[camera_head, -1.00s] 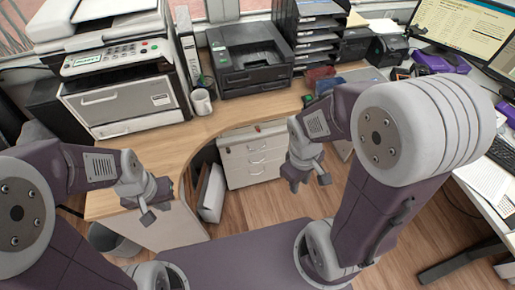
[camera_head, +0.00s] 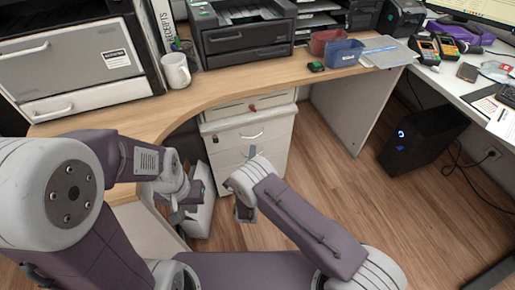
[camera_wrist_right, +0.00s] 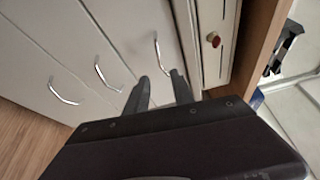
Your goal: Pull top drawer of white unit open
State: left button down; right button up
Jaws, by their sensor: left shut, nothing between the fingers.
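The white drawer unit (camera_head: 270,160) stands under the desk, with its top drawer handle (camera_head: 252,135) facing me. A red key or lock (camera_head: 252,107) sits on the strip above the drawers. In the right wrist view the unit appears sideways, with the top handle (camera_wrist_right: 157,50) just beyond my right gripper (camera_wrist_right: 160,88). Its two fingers are apart and empty, in front of the drawer fronts; I see no contact with the handle. My left gripper (camera_head: 187,205) is shut and empty, low and left of the unit. I cannot tell whether the top drawer is fully closed.
The wooden desk (camera_head: 185,100) overhangs the unit and carries a printer (camera_head: 245,40), a white mug (camera_head: 176,70) and a blue bin (camera_head: 345,53). A desk side panel (camera_head: 355,105) and a black computer tower (camera_head: 425,140) stand to the right.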

jog(key=b, duration=0.4)
send_over(254, 140)
jog(key=s, duration=0.4)
jog(key=shift+w+a+f, duration=0.1)
jog(key=shift+w, duration=0.05)
grip_shut()
jog(key=shift+f, duration=0.1)
dwell(0.6)
